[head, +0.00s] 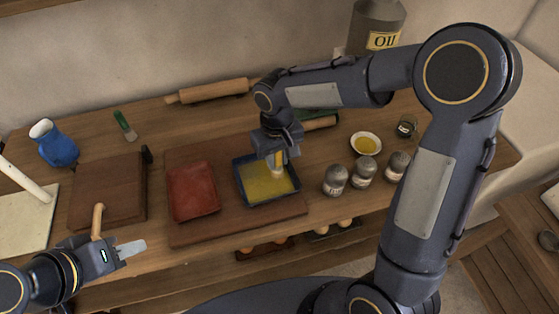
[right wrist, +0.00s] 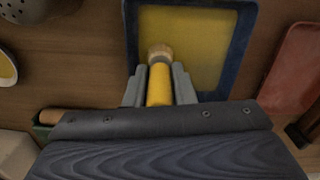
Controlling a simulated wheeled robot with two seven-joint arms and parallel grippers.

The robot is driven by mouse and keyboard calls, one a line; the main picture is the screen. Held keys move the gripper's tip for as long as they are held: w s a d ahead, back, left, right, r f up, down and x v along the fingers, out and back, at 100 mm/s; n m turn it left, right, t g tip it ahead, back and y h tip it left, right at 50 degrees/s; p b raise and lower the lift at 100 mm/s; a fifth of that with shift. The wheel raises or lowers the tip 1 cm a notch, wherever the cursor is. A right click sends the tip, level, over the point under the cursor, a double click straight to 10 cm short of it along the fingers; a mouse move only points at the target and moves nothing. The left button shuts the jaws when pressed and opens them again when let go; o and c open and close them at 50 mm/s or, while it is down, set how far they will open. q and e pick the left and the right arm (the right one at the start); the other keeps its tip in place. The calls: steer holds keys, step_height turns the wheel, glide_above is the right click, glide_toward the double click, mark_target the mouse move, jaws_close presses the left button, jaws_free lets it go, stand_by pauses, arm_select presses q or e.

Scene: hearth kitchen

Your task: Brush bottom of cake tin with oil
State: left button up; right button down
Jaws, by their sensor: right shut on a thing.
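A dark blue square cake tin (head: 240,186) with a yellow bottom lies on a wooden board in the middle of the table. It also shows in the right wrist view (right wrist: 243,40). My right gripper (head: 275,150) is shut on a brush with a yellow handle (right wrist: 159,86). The brush's pale bristles (right wrist: 160,53) are over the tin's bottom; I cannot tell whether they touch it. A small white bowl of yellow oil (head: 367,143) stands right of the tin. My left gripper (head: 130,250) is at the lower left, away from the tin; its opening is unclear.
A red tin (head: 193,190) lies left of the blue tin on the board (head: 235,226). Several shakers (head: 335,180) stand to the right. An oil canister (head: 377,22) stands at the back.

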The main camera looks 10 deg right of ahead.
steer(key=shift+w+a+p, duration=0.2)
steer(key=shift+w+p, duration=0.25)
steer(key=shift+w, duration=1.35)
steer(key=shift+s+a+f, duration=0.1)
steer(key=shift+s+a, duration=0.05)
steer(key=shift+a, duration=1.45)
steer(key=shift+s+a, duration=0.2)
steer(key=shift+a, duration=1.45)
steer(key=shift+s+d+b, duration=0.1)
steer(key=shift+s+b, duration=0.45)
steer(key=shift+s, duration=0.3)
steer(key=shift+s+d+b, duration=0.15)
steer(key=shift+s+b, duration=0.25)
steer(key=shift+s, duration=0.95)
steer(key=shift+s+d+b, duration=0.1)
steer(key=shift+s+b, duration=0.3)
steer(key=shift+s, duration=0.9)
